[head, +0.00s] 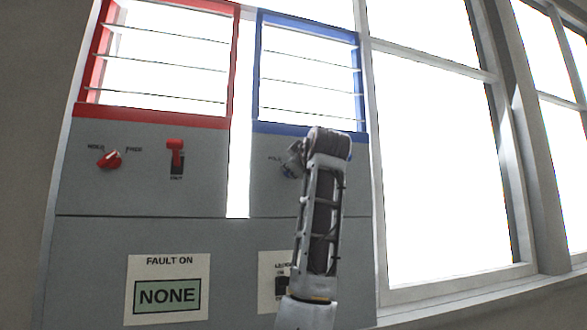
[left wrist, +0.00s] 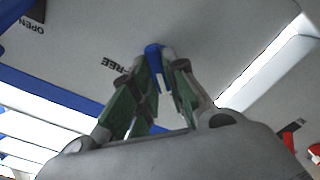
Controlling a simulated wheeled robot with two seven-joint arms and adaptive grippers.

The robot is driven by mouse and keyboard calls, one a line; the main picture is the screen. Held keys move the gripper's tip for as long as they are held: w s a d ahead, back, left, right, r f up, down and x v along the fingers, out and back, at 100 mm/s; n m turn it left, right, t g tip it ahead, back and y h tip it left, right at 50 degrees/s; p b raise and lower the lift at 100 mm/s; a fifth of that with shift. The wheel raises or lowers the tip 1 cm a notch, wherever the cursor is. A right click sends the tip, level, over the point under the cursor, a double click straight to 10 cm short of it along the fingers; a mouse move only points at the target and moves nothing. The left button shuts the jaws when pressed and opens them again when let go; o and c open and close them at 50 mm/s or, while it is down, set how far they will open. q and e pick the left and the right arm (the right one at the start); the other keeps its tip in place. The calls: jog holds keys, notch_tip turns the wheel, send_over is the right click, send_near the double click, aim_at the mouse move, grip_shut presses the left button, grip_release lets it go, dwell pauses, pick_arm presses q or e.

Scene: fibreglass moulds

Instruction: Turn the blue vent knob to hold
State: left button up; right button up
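The blue vent knob (head: 288,172) is on the grey panel under the blue-framed vent, mostly hidden behind my left gripper (head: 297,158) in the head view. A HOLD label shows to its left. In the left wrist view, which is upside down, the blue knob (left wrist: 154,54) sits between the two fingertips of my left gripper (left wrist: 160,65), which flank it closely and look shut on it. The FREE label (left wrist: 122,65) is beside it. Which label the knob points at is not clear. My right gripper is not in view.
A red-framed vent (head: 160,118) is to the left, with a red knob (head: 110,159) and a red lever (head: 175,150) below. A sign reads FAULT ON, NONE (head: 167,295). A second sign (head: 270,285) is partly behind my arm. Tall windows (head: 440,170) are on the right.

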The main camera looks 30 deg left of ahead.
pick_arm(q)
jog(key=o, duration=0.4)
jog(key=v, duration=1.2)
jog(key=shift+f, duration=0.15)
dwell(0.6)
